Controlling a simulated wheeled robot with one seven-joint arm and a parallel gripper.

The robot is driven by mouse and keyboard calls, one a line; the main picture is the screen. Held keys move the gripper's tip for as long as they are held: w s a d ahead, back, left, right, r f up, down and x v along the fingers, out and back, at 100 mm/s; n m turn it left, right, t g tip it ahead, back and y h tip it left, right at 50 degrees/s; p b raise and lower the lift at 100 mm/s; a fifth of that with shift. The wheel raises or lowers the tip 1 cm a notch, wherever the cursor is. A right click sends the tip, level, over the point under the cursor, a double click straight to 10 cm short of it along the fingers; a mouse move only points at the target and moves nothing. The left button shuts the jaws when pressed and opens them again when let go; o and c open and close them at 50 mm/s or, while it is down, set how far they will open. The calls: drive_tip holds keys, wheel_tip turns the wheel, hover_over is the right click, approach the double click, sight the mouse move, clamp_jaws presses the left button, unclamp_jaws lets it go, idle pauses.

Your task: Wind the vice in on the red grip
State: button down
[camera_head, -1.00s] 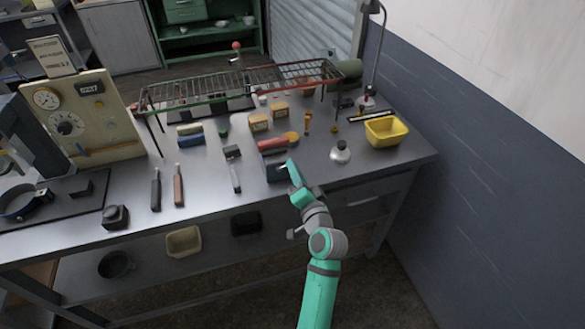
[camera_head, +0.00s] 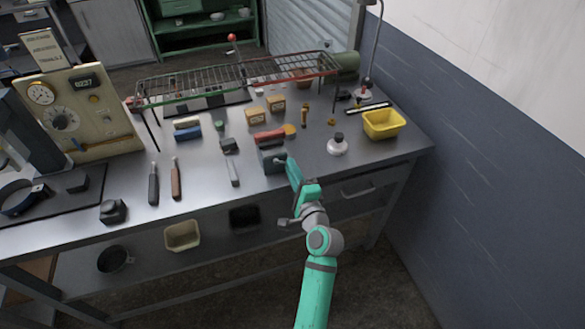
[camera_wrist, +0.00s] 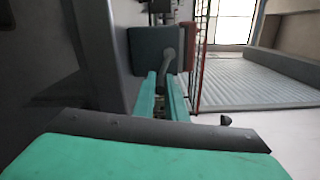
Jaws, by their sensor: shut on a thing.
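The vice (camera_head: 272,158) is a dark grey block near the front edge of the bench, right of centre. A red bar (camera_head: 270,135) shows at its top in the head view; I cannot tell whether it is the grip. In the wrist view the vice (camera_wrist: 150,45) has a grey crank handle (camera_wrist: 168,68) in front of its face. My gripper (camera_head: 284,162) reaches the vice's near right side. In the wrist view my gripper (camera_wrist: 162,85) has its green fingers on either side of the handle's end, shut on it. The fingers hide the held part.
A wire rack (camera_head: 235,78) spans the back of the bench. A white-based knob-topped item (camera_head: 337,145) and a yellow bin (camera_head: 384,124) stand to the right. Chisel-like tools (camera_head: 176,180) lie to the left. The wall closes off the right side.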

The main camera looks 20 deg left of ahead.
drive_tip(key=shift+f+m, duration=0.15)
drive_tip(key=shift+m, duration=0.15)
drive_tip(key=c, duration=1.8)
unclamp_jaws()
drive_tip(key=shift+s, duration=0.1)
drive_tip(key=v, duration=1)
drive_tip(key=shift+s+d, duration=0.25)
